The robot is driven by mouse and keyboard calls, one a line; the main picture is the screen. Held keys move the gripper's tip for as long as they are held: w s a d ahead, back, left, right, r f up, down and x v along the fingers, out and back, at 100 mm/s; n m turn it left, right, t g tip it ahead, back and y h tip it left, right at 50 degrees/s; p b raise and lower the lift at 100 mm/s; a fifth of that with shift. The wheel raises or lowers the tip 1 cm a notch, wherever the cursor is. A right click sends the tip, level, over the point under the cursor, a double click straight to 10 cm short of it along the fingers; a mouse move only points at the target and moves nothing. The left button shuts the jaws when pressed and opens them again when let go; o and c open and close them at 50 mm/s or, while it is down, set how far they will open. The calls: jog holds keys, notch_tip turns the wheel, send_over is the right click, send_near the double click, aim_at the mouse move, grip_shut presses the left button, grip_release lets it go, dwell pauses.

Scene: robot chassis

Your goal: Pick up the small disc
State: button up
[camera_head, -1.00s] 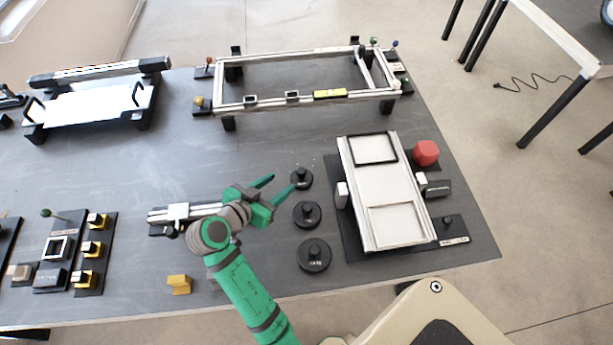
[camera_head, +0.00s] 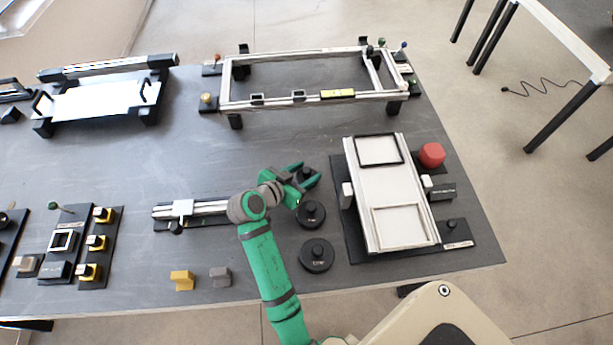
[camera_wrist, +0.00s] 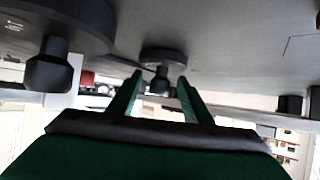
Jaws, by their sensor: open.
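The small disc (camera_head: 306,174) is black with an upright knob. It is the farthest of three black discs in a row on the table and is partly covered by my gripper in the head view. My green gripper (camera_head: 309,171) is open at this disc. In the wrist view, which looks upside down, the small disc (camera_wrist: 162,55) shows beyond my open gripper (camera_wrist: 160,76), with its knob between the two fingers in the picture. I cannot tell whether the fingers touch the knob.
The middle disc (camera_head: 310,214) stands close in front of my gripper, and the large disc (camera_head: 316,256) is nearer still. A metal rail (camera_head: 190,208) lies to the left.

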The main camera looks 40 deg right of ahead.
jog(key=shift+w+d+f, duration=0.1)
jog(key=shift+d+f, duration=0.1)
jog(key=shift+d, duration=0.15)
jog(key=shift+c, duration=0.3)
grip_shut()
